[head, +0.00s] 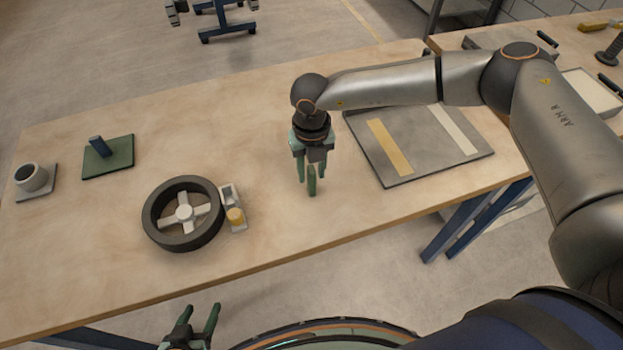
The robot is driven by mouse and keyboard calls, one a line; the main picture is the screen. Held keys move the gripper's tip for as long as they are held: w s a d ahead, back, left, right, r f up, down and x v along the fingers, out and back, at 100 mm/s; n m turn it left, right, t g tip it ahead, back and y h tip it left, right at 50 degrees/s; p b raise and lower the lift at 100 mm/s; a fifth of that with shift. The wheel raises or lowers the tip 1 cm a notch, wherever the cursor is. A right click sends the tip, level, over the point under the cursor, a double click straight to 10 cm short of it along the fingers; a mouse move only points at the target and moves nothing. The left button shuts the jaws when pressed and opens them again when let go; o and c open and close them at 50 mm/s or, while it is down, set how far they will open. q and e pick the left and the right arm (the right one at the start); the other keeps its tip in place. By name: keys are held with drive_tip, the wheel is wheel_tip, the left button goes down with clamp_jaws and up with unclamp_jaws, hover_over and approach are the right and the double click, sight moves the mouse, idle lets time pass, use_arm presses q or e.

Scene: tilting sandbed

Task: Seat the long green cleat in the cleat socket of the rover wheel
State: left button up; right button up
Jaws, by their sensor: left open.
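The rover wheel (153,228) is a dark ring with a pale hub and spokes, lying flat on the bench. I cannot make out its cleat socket. A green upright piece (311,182), apparently the long green cleat, hangs between the fingers of my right gripper (311,172). The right gripper appears shut on it, over the bench to the right of the wheel. The piece's upper part is hidden by the gripper. My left gripper (197,320) is open and empty, in front of the bench's near edge, below the wheel in the picture.
A green pad (119,160) with a blue block and a grey cup (32,177) are at the left. A grey tray (400,174) with two strips lies right.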

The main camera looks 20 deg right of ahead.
clamp_jaws()
drive_tip(key=shift+r, duration=0.1)
idle(0.4)
drive_tip(key=shift+r, duration=0.5)
drive_tip(key=s+a+r+b, duration=0.3)
drive_tip(key=s+r, duration=0.9)
drive_tip(key=s, duration=0.1)
drive_tip(key=shift+s+a, duration=0.2)
drive_tip(key=shift+s, duration=0.15)
